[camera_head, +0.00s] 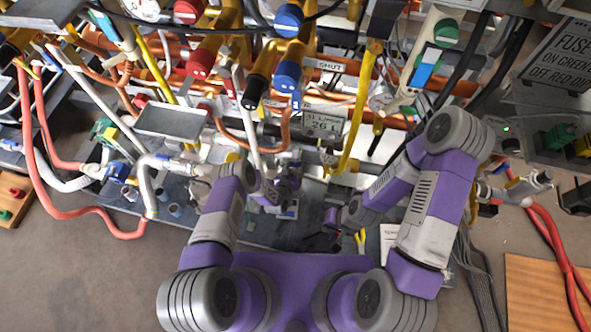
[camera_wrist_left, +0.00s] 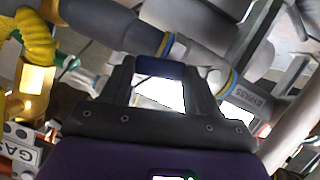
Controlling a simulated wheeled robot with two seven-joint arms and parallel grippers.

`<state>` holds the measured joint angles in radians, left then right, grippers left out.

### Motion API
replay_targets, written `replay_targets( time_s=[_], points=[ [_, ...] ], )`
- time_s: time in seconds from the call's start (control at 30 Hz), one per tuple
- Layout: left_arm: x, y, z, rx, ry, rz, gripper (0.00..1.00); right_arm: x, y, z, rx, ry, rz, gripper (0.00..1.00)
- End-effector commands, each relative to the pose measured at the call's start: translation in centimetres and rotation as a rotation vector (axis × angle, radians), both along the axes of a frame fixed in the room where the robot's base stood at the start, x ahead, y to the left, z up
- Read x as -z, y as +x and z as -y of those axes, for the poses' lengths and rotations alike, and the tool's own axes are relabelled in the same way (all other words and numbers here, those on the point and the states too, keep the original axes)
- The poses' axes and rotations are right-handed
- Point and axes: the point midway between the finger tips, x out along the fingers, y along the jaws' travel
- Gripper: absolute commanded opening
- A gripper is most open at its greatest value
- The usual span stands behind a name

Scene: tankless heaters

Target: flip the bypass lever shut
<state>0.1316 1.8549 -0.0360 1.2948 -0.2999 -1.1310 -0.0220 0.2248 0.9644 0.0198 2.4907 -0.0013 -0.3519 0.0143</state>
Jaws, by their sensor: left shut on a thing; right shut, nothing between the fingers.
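In the left wrist view, my left gripper (camera_wrist_left: 160,72) has its two dark fingers closed on a blue lever grip (camera_wrist_left: 160,67). The lever lies against a grey pipe fitting, and a "BYPASS" label (camera_wrist_left: 252,98) is on the pipe just to the right. In the head view, my left gripper (camera_head: 280,178) is low among the pipes, and I cannot make out the lever behind it. My right gripper (camera_head: 328,238) is shut and empty, lower and to the right, near the front edge of the grey base.
Pipes, hoses and coloured valve handles crowd the area above. A "SHUT" tag (camera_head: 325,66) and a small display (camera_head: 325,123) are above my grippers. A yellow hose (camera_wrist_left: 32,42) and a "GAS" label (camera_wrist_left: 20,156) are left in the wrist view. Red hoses (camera_head: 85,210) curve at left.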

Motion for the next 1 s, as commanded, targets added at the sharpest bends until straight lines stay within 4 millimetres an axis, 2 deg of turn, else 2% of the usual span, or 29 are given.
replay_targets(
  time_s=[0.2, 0.5, 1.0],
  points=[
    [-0.7, 0.0, -0.6, -0.002, -0.151, -0.035, 0.06, 0.0, 0.0, 0.0, 0.0, 0.0, 0.0, 0.0],
    [-1.4, 0.1, -1.1, 0.0, -0.285, -0.062, 0.06, 0.0, 0.0, 0.0, 0.0, 0.0, 0.0, 0.0],
    [-1.6, 0.0, -1.2, 0.001, -0.322, -0.07, 0.06, 0.0, 0.0, 0.0, 0.0, 0.0, 0.0, 0.0]
  ],
)
